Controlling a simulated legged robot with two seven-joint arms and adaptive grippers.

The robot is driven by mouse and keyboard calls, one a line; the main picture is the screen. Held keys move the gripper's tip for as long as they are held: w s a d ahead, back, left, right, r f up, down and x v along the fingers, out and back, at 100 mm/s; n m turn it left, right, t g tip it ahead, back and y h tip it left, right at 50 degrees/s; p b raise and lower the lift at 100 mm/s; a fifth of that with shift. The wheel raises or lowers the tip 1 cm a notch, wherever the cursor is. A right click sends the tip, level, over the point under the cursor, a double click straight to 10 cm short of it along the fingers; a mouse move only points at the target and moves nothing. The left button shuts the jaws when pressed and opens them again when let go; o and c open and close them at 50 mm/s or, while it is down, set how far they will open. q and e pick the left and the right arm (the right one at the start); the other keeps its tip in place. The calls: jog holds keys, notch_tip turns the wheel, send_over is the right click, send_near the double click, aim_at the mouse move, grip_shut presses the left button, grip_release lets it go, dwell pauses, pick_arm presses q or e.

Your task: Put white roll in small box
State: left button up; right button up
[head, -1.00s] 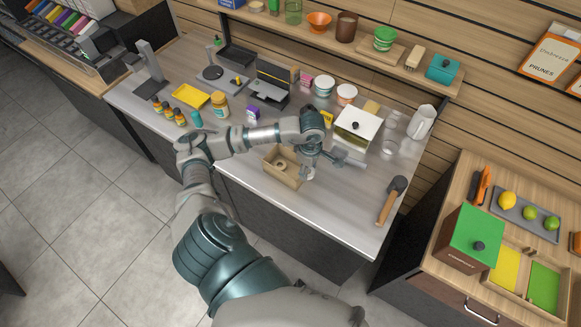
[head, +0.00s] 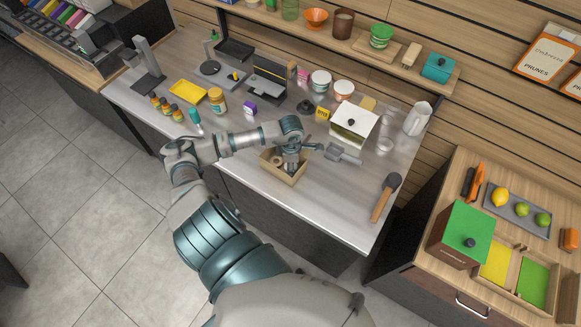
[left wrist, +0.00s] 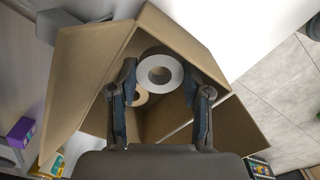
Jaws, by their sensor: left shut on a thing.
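The small box (head: 297,180) is an open brown carton near the front edge of the metal counter; it also fills much of the left wrist view (left wrist: 78,75). My left gripper (head: 290,160) points down into the box opening. In the left wrist view its two fingers (left wrist: 160,88) are shut on the white roll (left wrist: 160,55), a ring with a round hole, inside the box walls. A second, tan roll (left wrist: 140,97) lies deeper in the box, partly hidden behind the white one. I cannot tell whether the white roll touches the box floor. My right gripper is not in view.
A grey scoop (head: 343,153) lies right of the box, and a mallet (head: 385,198) farther right. The counter between box and mallet is clear.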

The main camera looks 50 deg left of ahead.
pick_arm(q)
notch_tip(320, 180, down, 3)
jog(key=shift+r, duration=0.2)
jog(key=o, duration=0.9)
notch_tip(320, 180, up, 11)
jog(key=shift+r+b, duration=0.2)
jog(key=shift+b, duration=0.8)
jog(key=shift+r, duration=0.35)
